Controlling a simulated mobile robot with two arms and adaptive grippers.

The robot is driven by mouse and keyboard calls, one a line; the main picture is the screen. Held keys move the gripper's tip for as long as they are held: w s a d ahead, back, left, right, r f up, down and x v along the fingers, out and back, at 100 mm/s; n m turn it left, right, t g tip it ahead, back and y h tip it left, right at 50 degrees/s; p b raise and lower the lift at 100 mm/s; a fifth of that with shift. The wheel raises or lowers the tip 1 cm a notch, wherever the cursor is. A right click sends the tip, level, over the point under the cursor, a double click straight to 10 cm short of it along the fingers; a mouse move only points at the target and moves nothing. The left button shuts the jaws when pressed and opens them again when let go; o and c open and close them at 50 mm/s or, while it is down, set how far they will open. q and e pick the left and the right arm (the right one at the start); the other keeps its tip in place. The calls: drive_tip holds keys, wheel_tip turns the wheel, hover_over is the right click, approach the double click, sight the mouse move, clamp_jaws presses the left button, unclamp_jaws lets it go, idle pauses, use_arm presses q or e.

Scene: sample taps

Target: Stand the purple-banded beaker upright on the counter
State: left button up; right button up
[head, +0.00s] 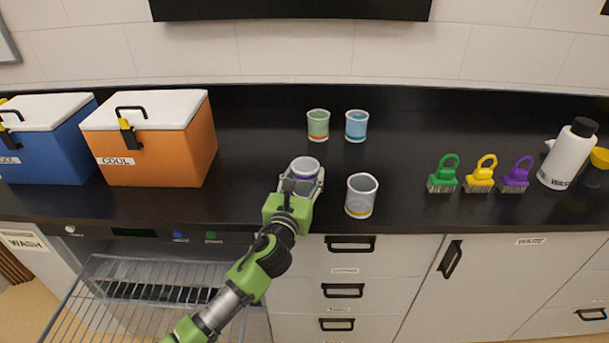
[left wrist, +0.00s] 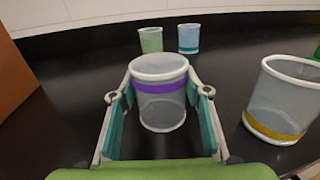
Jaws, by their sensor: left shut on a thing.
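The purple-banded beaker (head: 304,169) is upright on or just above the black counter (head: 250,130), near its front edge; I cannot tell if its base touches. It also shows upright in the left wrist view (left wrist: 160,102), clear-walled with a purple band below the rim. My left gripper (head: 303,185) comes from the front and is shut on it, one finger on each side. The gripper fingers also show in the left wrist view (left wrist: 159,98). The beaker's lower part is hidden by the gripper in the head view. My right gripper is not in view.
A yellow-banded beaker (head: 361,196) stands close on the right. A green beaker (head: 318,125) and a blue beaker (head: 356,126) stand behind. An orange cooler (head: 165,150) is left. Brushes (head: 479,178) and a white bottle (head: 567,157) are right. A wire rack (head: 110,290) is below.

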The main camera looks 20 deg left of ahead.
use_arm(q)
drive_tip(key=shift+f, duration=0.1)
drive_tip(key=shift+f, duration=0.15)
drive_tip(key=o, duration=1)
drive_tip(key=shift+b, duration=0.6)
drive_tip(key=s, duration=1.3)
drive_tip(key=shift+s+d+b, duration=0.15)
drive_tip(key=shift+s+b, duration=0.25)
drive_tip(key=shift+b, duration=0.05)
drive_tip(key=shift+d+f, duration=0.1)
